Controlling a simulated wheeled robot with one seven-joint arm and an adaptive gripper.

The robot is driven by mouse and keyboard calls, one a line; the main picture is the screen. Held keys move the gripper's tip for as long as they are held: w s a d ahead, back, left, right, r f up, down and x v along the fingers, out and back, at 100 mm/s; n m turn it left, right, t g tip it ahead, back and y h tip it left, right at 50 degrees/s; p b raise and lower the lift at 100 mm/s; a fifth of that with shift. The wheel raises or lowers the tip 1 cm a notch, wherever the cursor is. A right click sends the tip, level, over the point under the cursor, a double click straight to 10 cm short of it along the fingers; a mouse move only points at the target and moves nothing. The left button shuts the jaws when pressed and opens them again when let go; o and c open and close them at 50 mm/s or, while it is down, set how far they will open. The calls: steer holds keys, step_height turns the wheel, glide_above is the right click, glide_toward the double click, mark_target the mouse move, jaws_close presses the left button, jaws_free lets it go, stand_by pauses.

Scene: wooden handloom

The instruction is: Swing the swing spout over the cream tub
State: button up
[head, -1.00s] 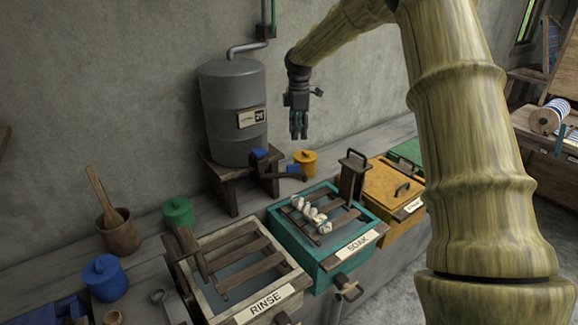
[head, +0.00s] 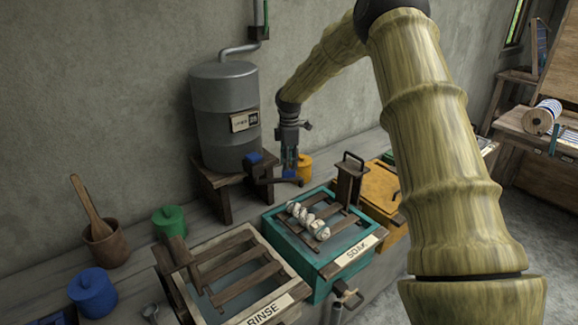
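The swing spout (head: 264,178) is a dark arm with a blue part (head: 255,159) at its root, below the grey barrel. It points right, toward the back of the teal SOAK tub (head: 320,286). The cream tub (head: 270,313), labelled RINSE, stands left of the teal tub, and the spout is not over it. My gripper (head: 290,172) points down at the spout's outer end, with its fingers overlapping the spout in the picture. I cannot tell whether they touch it or are closed on it.
The grey barrel (head: 224,110) stands on a wooden stand (head: 222,190). A yellow pot (head: 305,168) is close behind my gripper. A white skein (head: 308,220) lies on the teal tub's slats. A wooden post (head: 350,185) rises at that tub's back right.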

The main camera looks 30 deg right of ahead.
mark_target(280, 180)
steer(key=shift+f, duration=1.45)
jaws_close()
